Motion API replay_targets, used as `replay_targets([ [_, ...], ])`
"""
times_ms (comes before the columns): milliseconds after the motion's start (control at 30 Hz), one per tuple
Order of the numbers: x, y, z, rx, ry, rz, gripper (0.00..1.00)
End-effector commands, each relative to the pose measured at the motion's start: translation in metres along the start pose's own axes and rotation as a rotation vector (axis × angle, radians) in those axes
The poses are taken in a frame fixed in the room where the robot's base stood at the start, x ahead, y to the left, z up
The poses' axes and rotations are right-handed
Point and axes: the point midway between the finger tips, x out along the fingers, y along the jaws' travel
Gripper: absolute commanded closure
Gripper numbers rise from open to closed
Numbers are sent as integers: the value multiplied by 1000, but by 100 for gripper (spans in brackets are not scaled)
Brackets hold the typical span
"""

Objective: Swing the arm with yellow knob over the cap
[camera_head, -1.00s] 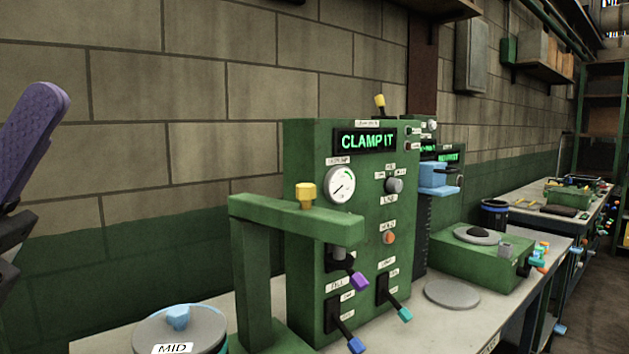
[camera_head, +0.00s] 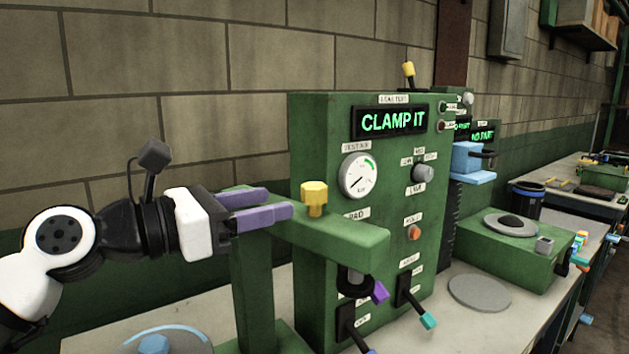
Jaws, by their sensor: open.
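The green swing arm (camera_head: 345,236) sits on a green post in front of the green test panel. It points right, with the yellow knob (camera_head: 314,198) upright on top and a dark pad below its end. The round grey cap (camera_head: 190,340) with a blue knob is at the bottom left, left of the post and cut off by the frame edge. My gripper (camera_head: 278,202) has purple fingers. It is open and empty, just left of the yellow knob, with its fingers pointing right towards it. I cannot tell whether it touches the arm.
The green panel (camera_head: 385,120) shows "CLAMP IT" and carries a gauge, switches and levers with purple and teal tips. A grey disc (camera_head: 479,293) lies on the bench to the right. A green box (camera_head: 500,255) with a round plate stands behind it. A brick wall is behind.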

Motion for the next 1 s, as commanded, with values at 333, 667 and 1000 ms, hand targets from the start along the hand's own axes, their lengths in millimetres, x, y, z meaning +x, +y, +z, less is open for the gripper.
replay_targets([
  [333,67,-1,4,-1,0,-3,47],
  [667,83,0,1,-1,-2,0,47],
  [1000,83,0,1,-1,-2,0,69],
])
